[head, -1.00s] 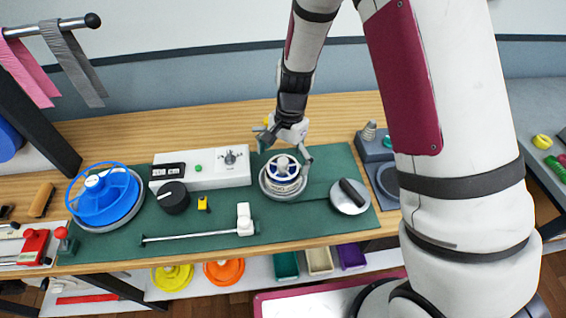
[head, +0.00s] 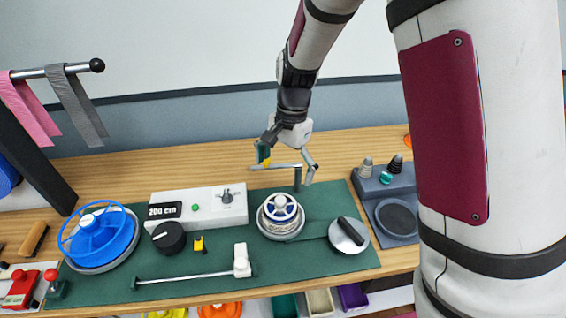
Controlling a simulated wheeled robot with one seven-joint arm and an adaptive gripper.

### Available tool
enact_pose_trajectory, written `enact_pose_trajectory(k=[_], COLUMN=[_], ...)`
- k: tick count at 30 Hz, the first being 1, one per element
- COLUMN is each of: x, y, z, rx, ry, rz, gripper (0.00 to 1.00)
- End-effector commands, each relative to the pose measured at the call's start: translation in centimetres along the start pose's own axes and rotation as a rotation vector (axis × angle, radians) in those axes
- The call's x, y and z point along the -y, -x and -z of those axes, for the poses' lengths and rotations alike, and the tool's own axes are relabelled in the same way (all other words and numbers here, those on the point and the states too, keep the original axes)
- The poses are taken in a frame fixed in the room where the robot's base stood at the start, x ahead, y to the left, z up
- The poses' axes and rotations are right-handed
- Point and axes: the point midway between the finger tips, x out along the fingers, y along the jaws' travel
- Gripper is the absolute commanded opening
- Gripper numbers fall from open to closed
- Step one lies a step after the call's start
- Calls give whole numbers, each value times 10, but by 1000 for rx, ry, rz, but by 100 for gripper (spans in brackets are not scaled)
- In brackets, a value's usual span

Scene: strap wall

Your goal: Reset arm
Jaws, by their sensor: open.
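My gripper (head: 287,170) is open and empty in the head view. It hangs above the back edge of the green mat (head: 205,276), behind and above a round silver device with a white and blue knob (head: 281,215). The fingers are spread apart, and a thin metal bar on a dark post shows between them. I cannot tell whether the fingers touch the bar.
On the mat are a blue reel (head: 100,238), a white box reading 200 cm (head: 197,207), a black knob (head: 169,238), a yellow piece (head: 199,246), a rod with a white slider (head: 242,262) and a silver disc (head: 349,235). A grey holder (head: 393,209) stands right.

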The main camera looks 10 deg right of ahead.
Motion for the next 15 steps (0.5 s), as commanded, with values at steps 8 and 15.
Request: enact_pose_trajectory(k=[8, 15], x=[-2, -31], y=[8, 75], z=[-1, -12], rx=[-6, -67], ry=[13, 151], rz=[11, 93], gripper=[100, 100])
